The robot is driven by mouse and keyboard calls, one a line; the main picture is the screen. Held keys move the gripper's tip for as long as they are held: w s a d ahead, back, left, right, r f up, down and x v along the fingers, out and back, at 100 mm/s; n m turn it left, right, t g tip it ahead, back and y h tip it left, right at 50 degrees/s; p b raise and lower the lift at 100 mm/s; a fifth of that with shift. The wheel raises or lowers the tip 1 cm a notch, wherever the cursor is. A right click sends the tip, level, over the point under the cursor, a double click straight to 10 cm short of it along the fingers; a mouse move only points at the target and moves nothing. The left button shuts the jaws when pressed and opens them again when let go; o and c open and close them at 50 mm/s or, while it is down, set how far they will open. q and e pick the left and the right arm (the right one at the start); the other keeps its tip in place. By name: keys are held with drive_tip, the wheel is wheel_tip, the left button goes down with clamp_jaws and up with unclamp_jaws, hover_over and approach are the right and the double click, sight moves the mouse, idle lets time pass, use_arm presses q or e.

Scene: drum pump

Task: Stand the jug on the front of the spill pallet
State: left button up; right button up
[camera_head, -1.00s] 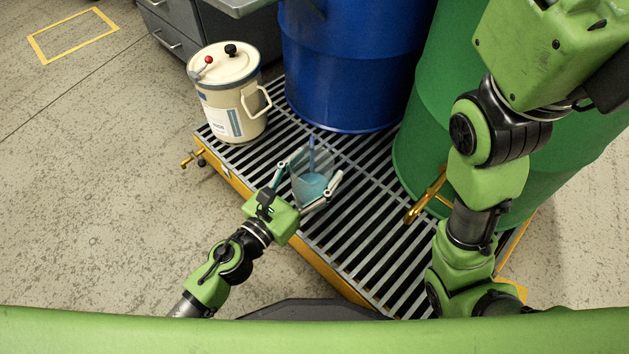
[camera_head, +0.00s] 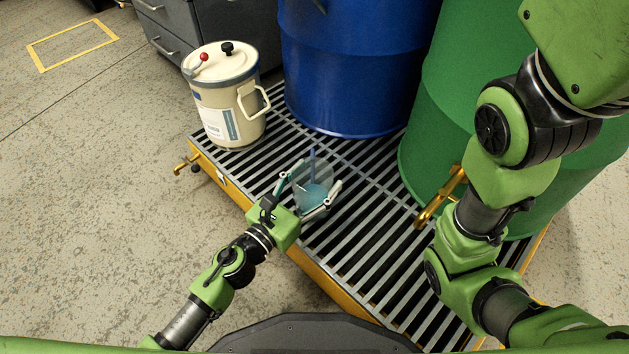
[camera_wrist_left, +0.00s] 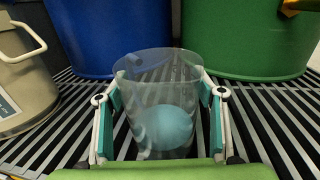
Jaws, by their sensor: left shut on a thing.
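The jug is upright, over the front part of the slatted spill pallet (camera_head: 362,255). I cannot tell whether its base touches the slats. My left gripper also shows in the left wrist view (camera_wrist_left: 160,115). My right arm comes in at the right, but its gripper is not visible.
A cream can (camera_head: 224,98) stands on the pallet's left corner. A blue drum (camera_head: 350,75) and a green drum (camera_head: 440,130) stand behind the jug. A brass tap (camera_head: 440,197) sticks out from the green drum. Bare slats lie right of the jug.

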sight(299, 198)
use_arm(q)
drive_tip(key=shift+f, duration=0.1)
drive_tip(key=o, duration=1.4)
drive_tip(key=shift+o, duration=0.2)
drive_tip(key=shift+s, duration=0.1)
drive_tip(key=b+v, duration=0.3)
drive_tip(key=v, duration=0.8)
drive_tip(key=shift+s+a, duration=0.25)
drive_tip(key=shift+s, duration=0.05)
drive_tip(key=shift+r, duration=0.2)
